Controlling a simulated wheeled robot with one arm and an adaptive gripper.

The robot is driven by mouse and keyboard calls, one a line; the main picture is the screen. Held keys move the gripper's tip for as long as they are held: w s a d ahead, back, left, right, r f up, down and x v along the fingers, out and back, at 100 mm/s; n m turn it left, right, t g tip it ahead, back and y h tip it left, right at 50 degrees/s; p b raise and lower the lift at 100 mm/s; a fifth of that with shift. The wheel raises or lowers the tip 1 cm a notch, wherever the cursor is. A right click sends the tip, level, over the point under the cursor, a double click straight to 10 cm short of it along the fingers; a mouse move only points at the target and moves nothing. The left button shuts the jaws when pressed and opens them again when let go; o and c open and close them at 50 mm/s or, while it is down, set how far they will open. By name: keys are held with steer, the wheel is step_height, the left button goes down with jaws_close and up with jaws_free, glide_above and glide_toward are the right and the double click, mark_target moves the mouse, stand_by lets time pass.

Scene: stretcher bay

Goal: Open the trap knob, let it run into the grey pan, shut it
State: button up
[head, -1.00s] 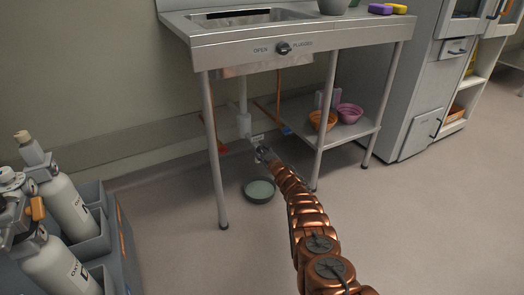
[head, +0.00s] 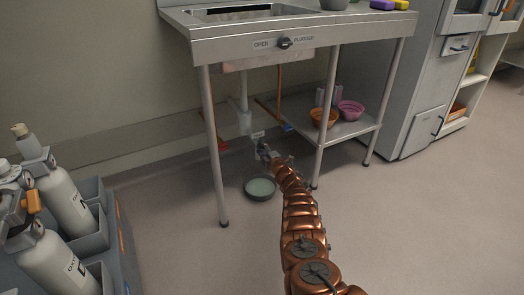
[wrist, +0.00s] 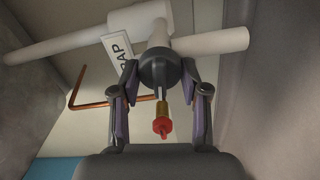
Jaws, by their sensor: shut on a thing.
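The trap knob (wrist: 159,68) is a dark round knob on the white pipework in the wrist view. A white tag reading "RAP" (wrist: 118,47) hangs beside it, partly hidden. My gripper (wrist: 160,88) is shut on the knob, one finger on each side. A brass piece with a red end (wrist: 162,122) shows below the knob between the fingers. In the head view my gripper (head: 264,151) is at the trap under the sink, where it hides the knob. The grey pan (head: 260,196) lies on the floor just below; I cannot tell whether its greenish inside holds liquid.
The steel sink stand (head: 212,150) has legs on both sides of my arm. Its low shelf holds an orange bowl (head: 322,118) and a pink bowl (head: 350,110). A rack with white bottles (head: 70,205) stands at left. The floor in front is clear.

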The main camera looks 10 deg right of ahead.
steer(key=shift+f+n, duration=0.15)
steer(key=shift+n, duration=0.65)
steer(key=shift+b, duration=0.3)
steer(key=o, duration=1.1)
steer(key=shift+s, duration=0.1)
steer(key=shift+s, duration=0.35)
steer(key=shift+v, duration=5.55)
steer(key=shift+d, duration=0.2)
